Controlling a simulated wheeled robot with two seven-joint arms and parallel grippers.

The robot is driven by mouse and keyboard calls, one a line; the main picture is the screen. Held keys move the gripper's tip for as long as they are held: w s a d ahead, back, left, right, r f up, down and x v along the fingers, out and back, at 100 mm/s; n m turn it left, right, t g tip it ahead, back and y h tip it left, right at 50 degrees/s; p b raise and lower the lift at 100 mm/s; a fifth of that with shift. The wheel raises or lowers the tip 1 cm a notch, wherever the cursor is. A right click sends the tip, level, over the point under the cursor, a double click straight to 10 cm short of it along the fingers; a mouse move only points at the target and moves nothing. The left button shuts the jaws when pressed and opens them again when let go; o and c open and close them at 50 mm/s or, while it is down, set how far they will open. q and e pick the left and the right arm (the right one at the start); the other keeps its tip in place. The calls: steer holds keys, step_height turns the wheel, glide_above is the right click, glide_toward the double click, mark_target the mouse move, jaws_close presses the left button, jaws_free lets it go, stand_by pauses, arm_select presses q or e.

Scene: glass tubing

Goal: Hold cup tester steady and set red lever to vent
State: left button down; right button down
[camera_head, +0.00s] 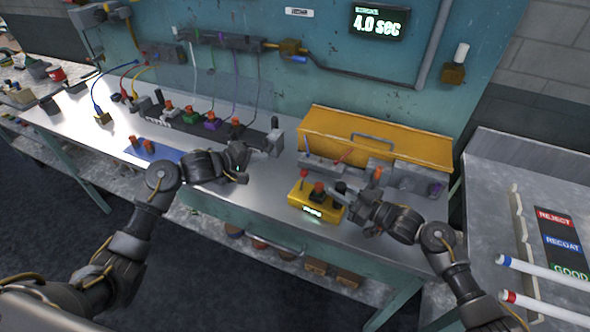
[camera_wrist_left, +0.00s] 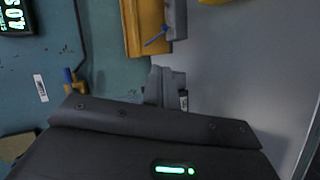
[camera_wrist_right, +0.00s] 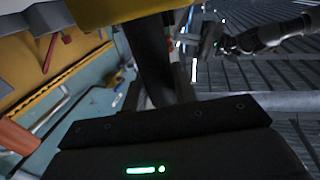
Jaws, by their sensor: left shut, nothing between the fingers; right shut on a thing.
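The yellow cup tester (camera_head: 316,208) stands near the front edge of the bench, with a lit display on its front. Its red lever (camera_head: 304,174) stands up at the left end, beside a dark part with a red top. My right gripper (camera_head: 341,188) is shut at the tester's right end and appears to grip it; its fingers hide the exact contact. In the right wrist view the yellow body (camera_wrist_right: 110,10) shows at the top. My left gripper (camera_head: 272,143) is shut and empty above the bench, left of and behind the tester. Its closed fingers show in the left wrist view (camera_wrist_left: 165,85).
A yellow toolbox (camera_head: 375,140) stands behind the tester, with grey blocks (camera_head: 408,175) in front of it. A dark rack (camera_head: 190,128) with coloured parts and a blue mat (camera_head: 153,151) lie to the left. Bare bench lies between the left gripper and the tester.

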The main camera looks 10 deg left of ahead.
mark_target(302, 180)
steer(key=shift+d, duration=0.1)
arm_select(q)
steer(key=shift+s+d+f+n+g+h, duration=0.35)
steer(key=shift+s+d+n+h, duration=0.1)
steer(key=shift+s+d+n, duration=0.1)
steer(key=shift+s+d+f+n+g+h, duration=0.2)
steer(key=shift+s+d+n+g+h, duration=0.15)
steer(key=shift+s+d+n+h, duration=0.15)
steer(key=x, duration=1)
steer(key=shift+s+d+r, duration=0.2)
steer(key=shift+s+d, duration=0.15)
steer(key=shift+s, duration=0.15)
steer(key=shift+s+d+r, duration=0.15)
steer(key=shift+s+d, duration=0.2)
steer(key=shift+s, duration=0.2)
steer(key=shift+s+d+r, duration=0.2)
steer(key=shift+s+d, duration=0.1)
steer(key=shift+s, duration=0.25)
